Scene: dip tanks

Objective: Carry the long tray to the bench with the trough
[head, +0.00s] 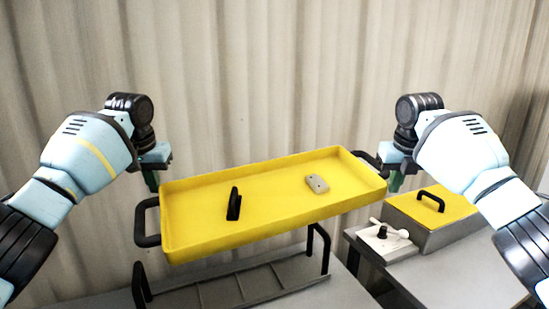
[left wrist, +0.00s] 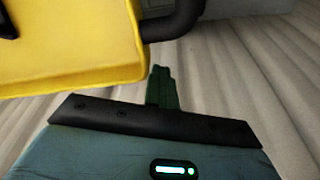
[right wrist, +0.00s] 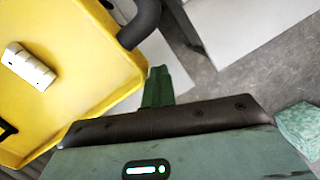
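The long yellow tray (head: 205,235) is slanted across the middle of the head view, its right end higher in the picture. Its left black handle (head: 140,224) is just below my left gripper (head: 152,183). That gripper's green fingers are together and empty. In the left wrist view the handle (left wrist: 178,24) shows beyond the fingertips (left wrist: 162,70), apart from them. My right gripper (head: 396,181) is beside the right handle (head: 364,157). In the right wrist view its fingers (right wrist: 157,72) are together, close to the handle (right wrist: 141,24). What bears the tray is hidden.
A ribbed grey trough (head: 240,288) with black upright handles stands on a bench below the tray. In the tray are a black piece (head: 233,204) and a pale block (head: 317,184). A yellow-lidded box (head: 440,207) and a white valve-like fitting (head: 388,241) stand right. A curtain hangs behind.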

